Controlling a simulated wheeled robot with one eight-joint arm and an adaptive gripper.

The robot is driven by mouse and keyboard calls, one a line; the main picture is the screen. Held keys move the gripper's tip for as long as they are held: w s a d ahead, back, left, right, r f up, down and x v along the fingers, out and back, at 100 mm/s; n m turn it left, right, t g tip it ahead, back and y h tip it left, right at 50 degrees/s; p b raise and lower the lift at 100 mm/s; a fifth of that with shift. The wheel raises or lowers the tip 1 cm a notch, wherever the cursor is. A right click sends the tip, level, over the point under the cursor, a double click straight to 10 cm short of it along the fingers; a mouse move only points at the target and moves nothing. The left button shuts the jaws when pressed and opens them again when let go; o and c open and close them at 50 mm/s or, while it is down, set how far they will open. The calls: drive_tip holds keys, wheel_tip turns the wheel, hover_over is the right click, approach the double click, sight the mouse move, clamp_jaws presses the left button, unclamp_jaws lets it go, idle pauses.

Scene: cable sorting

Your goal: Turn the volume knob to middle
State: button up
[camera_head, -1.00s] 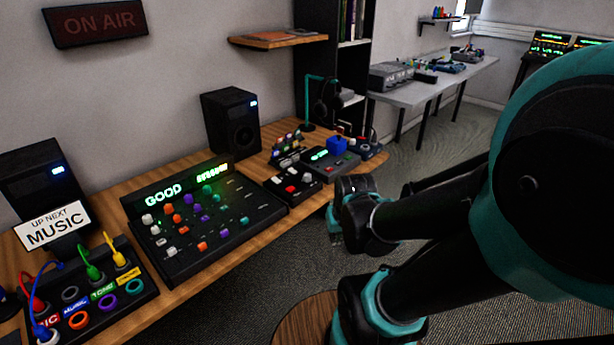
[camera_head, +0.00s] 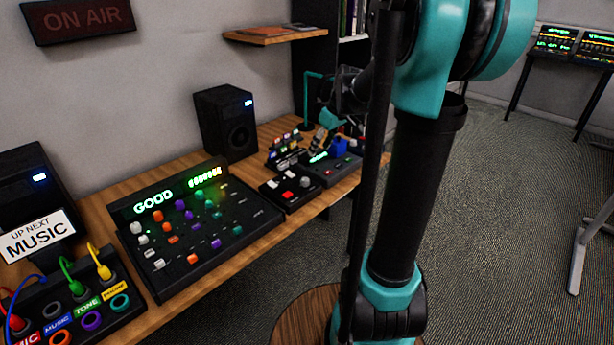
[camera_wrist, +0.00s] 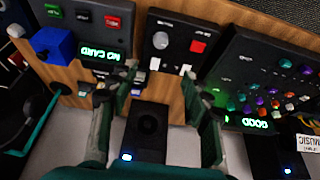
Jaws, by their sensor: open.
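A small black control box (camera_wrist: 176,20) with a round pale knob (camera_wrist: 160,40), a red square button (camera_wrist: 197,47) and small white switches is in the wrist view, seen upside down. The pale knob looks like the volume knob, but its label is too small to read. The same box shows in the head view (camera_head: 299,200), on the desk right of the mixer. My gripper (camera_wrist: 160,73) is open and empty, its two fingers spread on either side below the box in the wrist view.
The large mixer (camera_head: 160,280) with a lit "GOOD" display lies left of the box. A card device (camera_wrist: 70,15) with a blue block (camera_wrist: 52,43) sits on its other side. A speaker (camera_head: 226,125) and a headphone stand (camera_head: 306,100) stand behind.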

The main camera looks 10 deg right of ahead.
sight(305, 179)
drive_tip(key=x, duration=1.7)
drive_tip(key=shift+s+d+f, duration=0.1)
drive_tip(key=shift+s, duration=0.05)
drive_tip(key=shift+c, duration=0.4)
clamp_jaws()
